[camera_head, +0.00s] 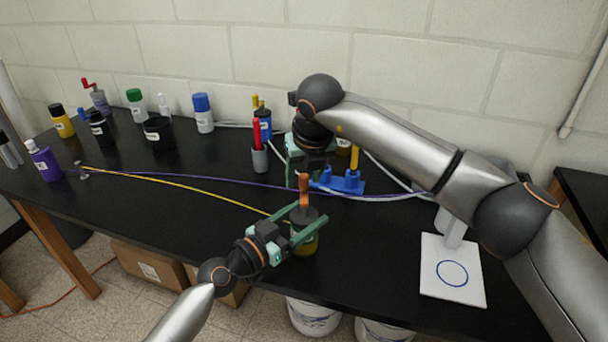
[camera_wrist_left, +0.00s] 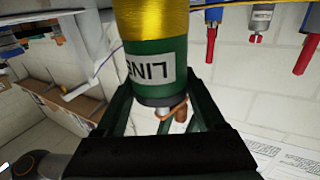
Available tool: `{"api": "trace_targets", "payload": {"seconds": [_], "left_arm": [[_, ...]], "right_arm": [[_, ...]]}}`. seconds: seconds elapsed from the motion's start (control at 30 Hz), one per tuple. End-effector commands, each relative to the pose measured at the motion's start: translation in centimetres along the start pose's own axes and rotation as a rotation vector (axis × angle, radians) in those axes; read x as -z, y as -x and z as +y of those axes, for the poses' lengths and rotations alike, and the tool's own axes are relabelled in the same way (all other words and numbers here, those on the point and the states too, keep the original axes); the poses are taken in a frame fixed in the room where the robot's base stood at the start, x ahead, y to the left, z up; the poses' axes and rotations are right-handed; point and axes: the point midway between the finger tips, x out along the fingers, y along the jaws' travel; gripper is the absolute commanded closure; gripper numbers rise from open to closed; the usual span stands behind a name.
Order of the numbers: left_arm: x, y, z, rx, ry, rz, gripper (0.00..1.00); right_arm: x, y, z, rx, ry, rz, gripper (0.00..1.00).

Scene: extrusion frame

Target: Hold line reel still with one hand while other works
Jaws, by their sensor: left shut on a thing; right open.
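The line reel (camera_head: 306,246) stands near the table's front edge. In the left wrist view the reel (camera_wrist_left: 152,60) appears inverted, with a green body, yellow wound line and a white label. My left gripper (camera_head: 303,228) is shut on the reel; its fingers lie on both sides of it. A small orange-brown handle (camera_head: 304,183) rises above the reel's dark top. My right gripper (camera_head: 305,168) is open and points down just behind and above the reel. Its fingertips are partly hidden, and I cannot tell whether they touch the handle.
A yellow line (camera_head: 180,184) runs from the reel to a small post at the left. A purple line (camera_head: 230,183) crosses behind it. A blue stand (camera_head: 346,184) and grey cup (camera_head: 260,158) sit behind. A white plate (camera_head: 452,290) lies right. The left-centre tabletop is mostly clear.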

Motion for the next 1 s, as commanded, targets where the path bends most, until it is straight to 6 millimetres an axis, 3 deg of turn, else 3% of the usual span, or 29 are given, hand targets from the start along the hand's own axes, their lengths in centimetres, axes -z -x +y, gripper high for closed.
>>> {"api": "trace_targets", "payload": {"seconds": [0.1, 0.6, 1.0], "left_arm": [[-0.01, 0.00, -0.02, 0.000, 0.000, 0.000, 0.92], [-0.01, 0.00, -0.02, 0.000, 0.000, 0.000, 0.92], [-0.01, 0.01, -0.03, 0.001, 0.000, 0.000, 0.92]], "right_arm": [[0.01, 0.00, 0.00, 0.000, 0.000, 0.000, 0.46], [0.01, 0.04, -0.02, 0.000, 0.000, 0.001, 1.00], [0.00, 0.05, -0.01, -0.001, 0.004, 0.001, 1.00]]}}
